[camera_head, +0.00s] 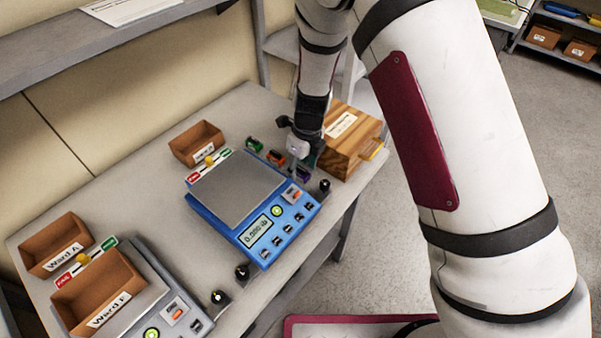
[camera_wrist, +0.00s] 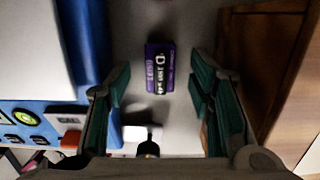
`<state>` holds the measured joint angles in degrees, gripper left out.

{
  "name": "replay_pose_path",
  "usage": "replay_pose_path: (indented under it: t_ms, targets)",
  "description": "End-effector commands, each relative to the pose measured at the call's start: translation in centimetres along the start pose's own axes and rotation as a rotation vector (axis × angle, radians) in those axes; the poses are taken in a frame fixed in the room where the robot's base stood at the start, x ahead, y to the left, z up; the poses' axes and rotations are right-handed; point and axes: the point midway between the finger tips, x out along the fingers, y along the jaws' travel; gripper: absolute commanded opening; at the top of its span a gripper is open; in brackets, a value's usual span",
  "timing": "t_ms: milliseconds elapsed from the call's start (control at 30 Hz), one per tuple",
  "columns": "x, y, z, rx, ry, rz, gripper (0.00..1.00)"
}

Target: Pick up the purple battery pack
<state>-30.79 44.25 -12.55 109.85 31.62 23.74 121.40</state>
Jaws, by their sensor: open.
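The purple battery pack (camera_wrist: 160,68) lies on the grey table in the wrist view, with a printed label on its upper face. It stands centred a little ahead of the gap between my fingers. In the head view the purple battery pack (camera_head: 303,175) is small and partly hidden by my gripper (camera_head: 307,158), which hangs over it. In the wrist view my gripper (camera_wrist: 155,92) is open, with a teal-padded finger on either side and nothing held between them.
A blue scale (camera_head: 293,222) is close on the left, and a wooden box (camera_head: 354,158) close on the right. Green (camera_head: 254,145) and orange (camera_head: 276,158) packs lie in the same row. A black knob (camera_head: 325,185) stands nearby. Brown bins (camera_head: 196,148) stand farther left.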

Motion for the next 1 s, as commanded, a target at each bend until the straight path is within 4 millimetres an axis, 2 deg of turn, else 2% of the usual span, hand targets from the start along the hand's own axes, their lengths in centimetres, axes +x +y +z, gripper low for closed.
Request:
replay_pose_path:
  t_ms: [133, 367, 400, 600, 900, 1000]
  targets:
    - [1.36, -0.02, -0.01, 0.000, 0.000, 0.000, 0.48]
    - [1.56, -0.02, 0.03, 0.000, -0.001, -0.001, 0.48]
    - [1.55, -0.02, 0.03, 0.000, -0.001, -0.001, 0.46]
    - [1.54, -0.03, 0.03, 0.000, -0.001, -0.001, 0.01]
    - [1.46, -0.04, 0.06, -0.001, -0.001, -0.001, 0.00]
    - [0.86, -0.09, 0.19, -0.001, -0.003, -0.003, 0.00]
